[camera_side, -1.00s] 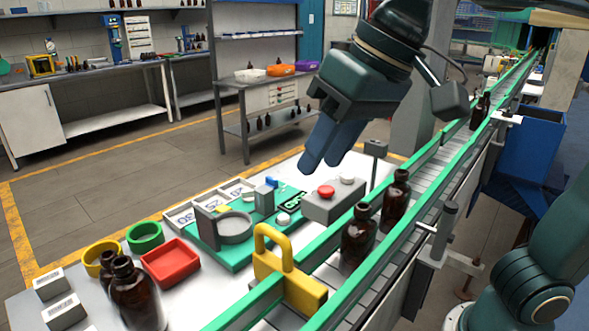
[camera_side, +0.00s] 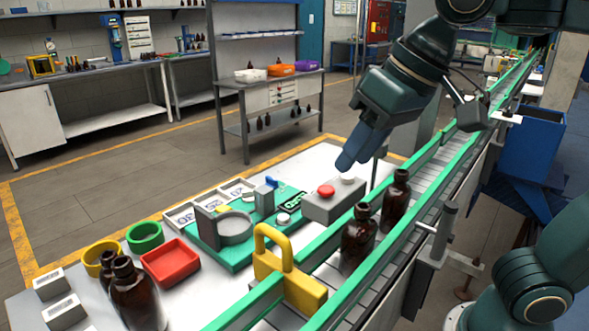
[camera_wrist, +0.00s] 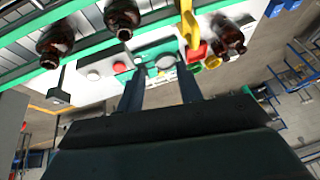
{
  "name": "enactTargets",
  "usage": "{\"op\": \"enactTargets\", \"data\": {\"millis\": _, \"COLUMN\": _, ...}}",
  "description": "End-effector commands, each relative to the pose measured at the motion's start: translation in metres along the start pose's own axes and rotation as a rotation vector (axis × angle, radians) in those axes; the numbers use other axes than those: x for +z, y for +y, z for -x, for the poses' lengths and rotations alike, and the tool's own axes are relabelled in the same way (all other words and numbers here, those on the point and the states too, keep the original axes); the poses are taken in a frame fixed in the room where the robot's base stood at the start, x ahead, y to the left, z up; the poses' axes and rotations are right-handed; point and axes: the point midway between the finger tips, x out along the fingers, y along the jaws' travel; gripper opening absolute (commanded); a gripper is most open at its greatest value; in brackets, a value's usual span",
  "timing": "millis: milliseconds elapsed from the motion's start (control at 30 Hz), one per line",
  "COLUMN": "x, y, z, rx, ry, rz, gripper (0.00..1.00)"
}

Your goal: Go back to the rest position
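My gripper (camera_side: 354,158) hangs in the air above the far right part of the white table (camera_side: 322,158), beyond the grey button box (camera_side: 318,208). In the wrist view my gripper (camera_wrist: 160,90) shows two fingers well apart with nothing held between them. In the side view the fingers overlap. Two amber bottles, a nearer one (camera_side: 357,238) and a farther one (camera_side: 397,200), stand upright on the conveyor (camera_side: 420,184). Two more amber bottles (camera_side: 136,296) stand at the table's front left, one partly hidden behind the other.
A yellow gate (camera_side: 305,289) crosses the conveyor's near end. A green fixture (camera_side: 222,256) with a grey ring, a red tray (camera_side: 170,262), a green ring (camera_side: 145,236) and a yellow ring (camera_side: 91,261) occupy the table. A small post (camera_side: 381,152) stands close to my fingers.

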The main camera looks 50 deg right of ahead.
Motion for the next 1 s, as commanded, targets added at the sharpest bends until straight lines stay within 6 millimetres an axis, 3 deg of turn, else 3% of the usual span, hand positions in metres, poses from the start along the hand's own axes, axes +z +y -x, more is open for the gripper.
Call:
{"op": "enactTargets", "data": {"millis": 200, "x": 0.024, "y": 0.054, "z": -0.013, "rx": 0.047, "ry": 0.027, "rz": 0.016, "gripper": 0.36}}
{"op": "enactTargets", "data": {"millis": 500, "x": 0.069, "y": 0.103, "z": -0.032, "rx": 0.101, "ry": 0.052, "rz": 0.045, "gripper": 0.36}}
{"op": "enactTargets", "data": {"millis": 700, "x": 0.090, "y": 0.118, "z": -0.041, "rx": 0.121, "ry": 0.060, "rz": 0.058, "gripper": 0.36}}
{"op": "enactTargets", "data": {"millis": 1000, "x": 0.095, "y": 0.120, "z": -0.044, "rx": 0.125, "ry": 0.061, "rz": 0.065, "gripper": 0.36}}
